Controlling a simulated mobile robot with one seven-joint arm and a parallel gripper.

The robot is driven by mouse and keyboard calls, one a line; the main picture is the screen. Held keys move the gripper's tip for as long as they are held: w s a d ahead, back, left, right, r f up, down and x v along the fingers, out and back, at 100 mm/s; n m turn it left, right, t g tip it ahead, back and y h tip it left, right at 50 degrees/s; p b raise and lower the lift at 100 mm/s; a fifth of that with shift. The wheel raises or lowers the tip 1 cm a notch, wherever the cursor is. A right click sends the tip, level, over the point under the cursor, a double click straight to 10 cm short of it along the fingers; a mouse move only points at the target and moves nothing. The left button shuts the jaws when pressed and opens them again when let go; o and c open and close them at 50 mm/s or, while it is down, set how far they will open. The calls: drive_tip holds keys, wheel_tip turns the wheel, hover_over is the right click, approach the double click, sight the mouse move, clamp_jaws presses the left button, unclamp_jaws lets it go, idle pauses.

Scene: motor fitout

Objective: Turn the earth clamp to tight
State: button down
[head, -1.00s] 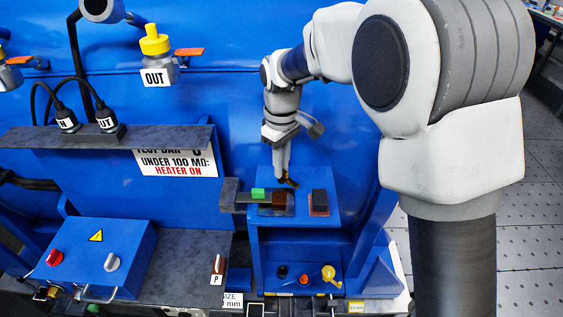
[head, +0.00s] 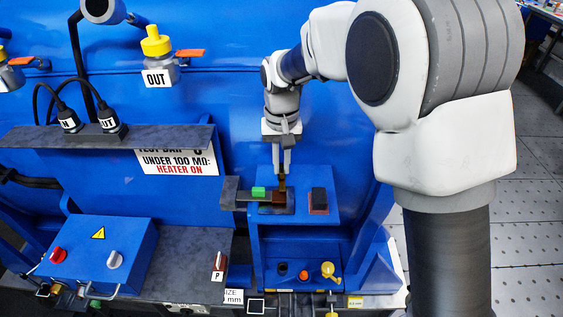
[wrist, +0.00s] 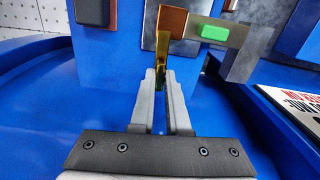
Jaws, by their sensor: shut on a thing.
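The earth clamp appears to be the brown block (head: 279,198) with an upright brass handle (head: 283,184), on top of the blue stand (head: 325,234). In the wrist view the brass handle (wrist: 163,47) rises between my fingertips, beside the brown block (wrist: 172,20). My gripper (head: 281,172) points down from above and is shut on the brass handle. The fingers hide part of the handle. I cannot read any tight mark on the clamp.
A grey bar (head: 235,197) with a green block (head: 258,192) extends left from the clamp. A dark block on a red base (head: 318,201) stands to its right. Knobs sit on the lower shelf (head: 304,274). A blue switch box (head: 95,254) is at lower left.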

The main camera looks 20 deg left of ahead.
sight(281, 168)
drive_tip(key=shift+m, duration=0.4)
drive_tip(key=c, duration=0.9)
unclamp_jaws()
wheel_tip(281, 168, up, 18)
drive_tip(key=shift+f+p, duration=0.25)
drive_tip(key=shift+p, duration=0.2)
